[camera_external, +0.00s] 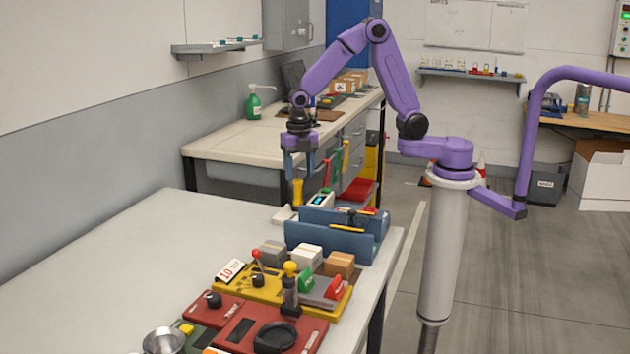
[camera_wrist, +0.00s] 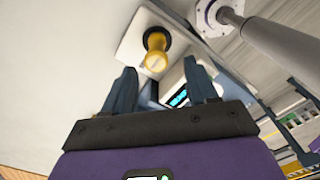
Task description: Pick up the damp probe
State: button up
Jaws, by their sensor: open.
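A yellow-handled tool (camera_external: 297,192), which looks like the damp probe, stands upright on a pale base (camera_external: 284,215) at the far end of the table. In the wrist view its yellow handle (camera_wrist: 155,60) shows end-on with a dark collar around it, just beyond the fingertips. My gripper (camera_external: 300,178) points down just above the handle, its blue fingers apart with nothing held between them. It also shows in the wrist view (camera_wrist: 160,68). A device with a lit screen (camera_external: 320,199) stands close to the right of the tool; its screen (camera_wrist: 179,98) also shows in the wrist view.
A blue rack (camera_external: 332,240) with tools in it stands in front of the tool. The left of the white table (camera_external: 130,260) is clear.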

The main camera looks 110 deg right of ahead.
aim_at(298, 180)
jog(key=shift+w+d+f, duration=0.1)
jog(key=shift+w+f, duration=0.05)
jog(key=shift+f, duration=1.2)
jog(key=shift+w+d+f, duration=0.1)
jog(key=shift+f, duration=1.2)
grip_shut()
